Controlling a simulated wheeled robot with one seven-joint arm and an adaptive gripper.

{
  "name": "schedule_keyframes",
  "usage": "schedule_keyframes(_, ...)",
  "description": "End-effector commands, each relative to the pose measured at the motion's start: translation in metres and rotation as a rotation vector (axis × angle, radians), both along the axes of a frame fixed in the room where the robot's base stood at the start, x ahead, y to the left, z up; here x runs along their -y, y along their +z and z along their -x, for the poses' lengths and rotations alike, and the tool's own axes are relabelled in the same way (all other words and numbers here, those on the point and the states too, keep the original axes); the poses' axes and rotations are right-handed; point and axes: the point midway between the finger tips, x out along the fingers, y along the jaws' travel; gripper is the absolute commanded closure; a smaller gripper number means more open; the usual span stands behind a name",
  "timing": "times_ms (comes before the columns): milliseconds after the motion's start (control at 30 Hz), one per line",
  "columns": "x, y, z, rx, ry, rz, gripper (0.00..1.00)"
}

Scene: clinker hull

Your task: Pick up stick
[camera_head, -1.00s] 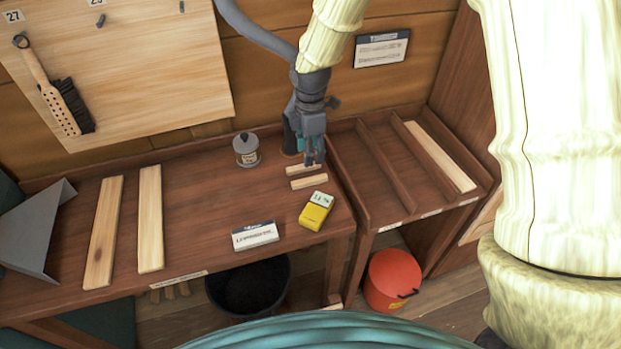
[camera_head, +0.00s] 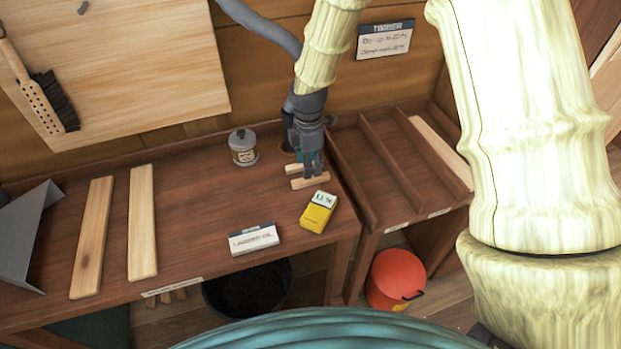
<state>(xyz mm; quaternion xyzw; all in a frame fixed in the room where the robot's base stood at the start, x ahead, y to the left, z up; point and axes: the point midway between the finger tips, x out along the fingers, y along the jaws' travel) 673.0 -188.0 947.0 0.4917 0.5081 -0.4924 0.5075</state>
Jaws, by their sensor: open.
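Two short pale wooden sticks lie on the brown bench near its right end. The nearer stick (camera_head: 296,184) is partly covered by my fingers. The farther stick (camera_head: 292,169) shows only its left part; the rest is hidden behind my gripper. My gripper (camera_head: 313,175) is open and points down, with its fingertips at the nearer stick. I cannot tell whether the fingers touch it or straddle it.
A yellow meter (camera_head: 318,212) lies just in front of the sticks. A lidded tin (camera_head: 243,147) stands to the left, and a white label block (camera_head: 254,239) is at the front edge. Two long planks (camera_head: 142,222) lie farther left. A divided rack (camera_head: 385,160) adjoins on the right.

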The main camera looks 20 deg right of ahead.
Motion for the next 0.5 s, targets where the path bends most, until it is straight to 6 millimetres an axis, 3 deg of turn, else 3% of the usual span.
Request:
schedule_keyframes(267, 0.0, -0.01, 0.0, -0.001, 0.001, 0.0, 0.55)
schedule_keyframes(500, 0.004, -0.031, 0.002, -0.002, 0.003, 0.0, 0.55)
